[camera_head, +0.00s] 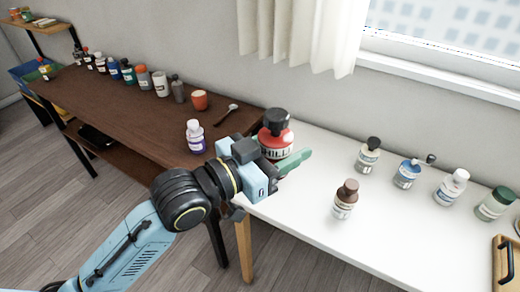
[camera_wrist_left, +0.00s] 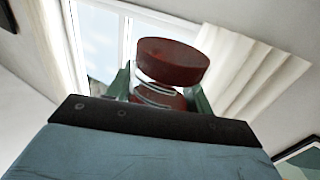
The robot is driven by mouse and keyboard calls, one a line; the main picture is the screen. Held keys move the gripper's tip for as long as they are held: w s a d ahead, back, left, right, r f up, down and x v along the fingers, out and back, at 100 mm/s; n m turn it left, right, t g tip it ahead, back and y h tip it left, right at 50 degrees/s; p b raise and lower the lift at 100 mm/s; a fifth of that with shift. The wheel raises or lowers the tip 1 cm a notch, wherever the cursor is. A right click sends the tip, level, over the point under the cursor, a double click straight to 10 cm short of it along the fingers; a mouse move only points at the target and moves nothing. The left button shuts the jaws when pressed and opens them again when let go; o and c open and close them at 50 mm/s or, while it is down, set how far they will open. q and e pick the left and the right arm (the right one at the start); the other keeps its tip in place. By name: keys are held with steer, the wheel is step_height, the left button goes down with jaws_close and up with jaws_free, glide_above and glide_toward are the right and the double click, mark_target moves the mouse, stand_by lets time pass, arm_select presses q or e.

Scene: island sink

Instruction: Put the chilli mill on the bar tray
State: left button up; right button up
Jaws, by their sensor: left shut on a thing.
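The chilli mill (camera_head: 275,140) is red with a black top and a white label reading "CHILLI". It is at the left end of the white counter in the head view, partly hidden behind my left gripper (camera_head: 289,163). The gripper's green fingers are shut on it. In the left wrist view, the mill's dark red body (camera_wrist_left: 172,63) and label sit between the green fingers of the gripper (camera_wrist_left: 160,92). What looks like the bar tray (camera_head: 499,270), wooden with a black handle, is cut off at the right edge. My right gripper is out of view.
A brown-capped bottle (camera_head: 344,200) stands on the white counter (camera_head: 310,225) right of the gripper. Several bottles line its back, including a green-capped one (camera_head: 495,204) near the tray. A purple-labelled bottle (camera_head: 195,137) stands on the brown table (camera_head: 130,112). The counter's front middle is clear.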

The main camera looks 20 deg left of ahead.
arm_select(q)
steer(key=shift+s+d+r+m+g+h, duration=0.1)
steer(key=shift+d+r+m+g+h, duration=0.2)
steer(key=shift+d+r+h, duration=0.15)
steer(key=w+d+f+m+g+h, duration=0.4)
steer(key=f+g, duration=0.1)
steer(key=shift+d+m+g, duration=0.25)
steer(key=shift+m+g, duration=0.05)
steer(key=shift+g, duration=0.1)
steer(key=shift+s+r+m+g+h, duration=0.1)
steer(key=shift+s+m+g+h, duration=0.05)
steer(key=shift+m+g+h, duration=0.25)
